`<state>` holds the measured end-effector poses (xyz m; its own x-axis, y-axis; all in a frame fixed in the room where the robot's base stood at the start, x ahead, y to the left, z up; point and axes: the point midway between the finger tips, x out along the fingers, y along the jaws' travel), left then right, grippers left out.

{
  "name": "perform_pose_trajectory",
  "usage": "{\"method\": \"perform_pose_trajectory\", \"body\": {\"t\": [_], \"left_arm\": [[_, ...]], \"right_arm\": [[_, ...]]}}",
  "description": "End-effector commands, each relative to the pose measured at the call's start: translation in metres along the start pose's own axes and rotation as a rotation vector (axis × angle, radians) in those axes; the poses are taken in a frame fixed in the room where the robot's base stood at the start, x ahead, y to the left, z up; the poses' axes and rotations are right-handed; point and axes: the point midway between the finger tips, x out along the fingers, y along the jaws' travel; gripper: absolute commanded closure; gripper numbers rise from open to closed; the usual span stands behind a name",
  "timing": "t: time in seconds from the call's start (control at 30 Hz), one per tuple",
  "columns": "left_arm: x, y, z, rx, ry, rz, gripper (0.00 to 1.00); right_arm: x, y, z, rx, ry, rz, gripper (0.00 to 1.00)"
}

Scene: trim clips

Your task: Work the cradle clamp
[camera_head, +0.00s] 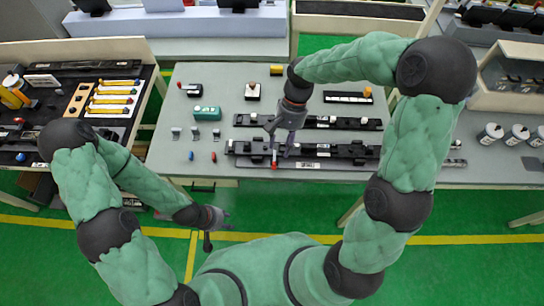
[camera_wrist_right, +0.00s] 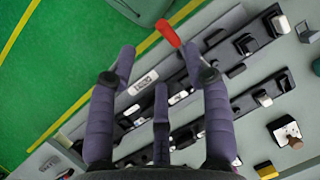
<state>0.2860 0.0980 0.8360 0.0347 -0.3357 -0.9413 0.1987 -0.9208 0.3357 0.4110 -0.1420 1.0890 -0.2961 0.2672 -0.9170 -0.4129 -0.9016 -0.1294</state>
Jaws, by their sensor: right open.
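The black cradle rail (camera_head: 330,152) lies along the front of the grey table, and a lever with a red tip (camera_head: 274,166) stands at its left part. The red tip also shows in the wrist view (camera_wrist_right: 168,33), close to one fingertip. I take this lever to be the clamp's handle. My right gripper (camera_head: 281,140) is open over the rail's left part, its fingers apart in the wrist view (camera_wrist_right: 158,58) with the red tip not gripped. Whether a finger touches it I cannot tell. My left gripper (camera_head: 218,228) is open and empty over the floor in front of the table.
A second black rail (camera_head: 340,123) lies behind the first. A teal box (camera_head: 207,113), small clips, and blue (camera_head: 191,155) and red (camera_head: 213,156) pieces lie at the left. A dark bench (camera_head: 60,90) stands further left, and white cups (camera_head: 490,133) stand at right.

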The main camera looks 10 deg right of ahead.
Motion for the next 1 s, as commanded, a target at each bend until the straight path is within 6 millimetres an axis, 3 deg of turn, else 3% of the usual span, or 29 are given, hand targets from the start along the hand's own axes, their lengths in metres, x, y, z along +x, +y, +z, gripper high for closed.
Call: {"method": "perform_pose_trajectory", "body": {"t": [0.17, 0.7, 1.0], "left_arm": [[0.0, 0.0, 0.0, 0.0, 0.0, 0.0, 0.6], [0.009, -0.003, 0.0, 0.0, 0.0, 0.0, 0.6], [0.01, -0.003, 0.0, 0.0, 0.0, 0.0, 0.6]], "right_arm": [[0.003, 0.0, 0.002, 0.003, -0.004, 0.004, 0.5], [0.089, 0.001, 0.002, 0.003, -0.004, 0.005, 0.5], [0.104, 0.001, 0.001, 0.003, 0.0, 0.003, 0.5]]}}
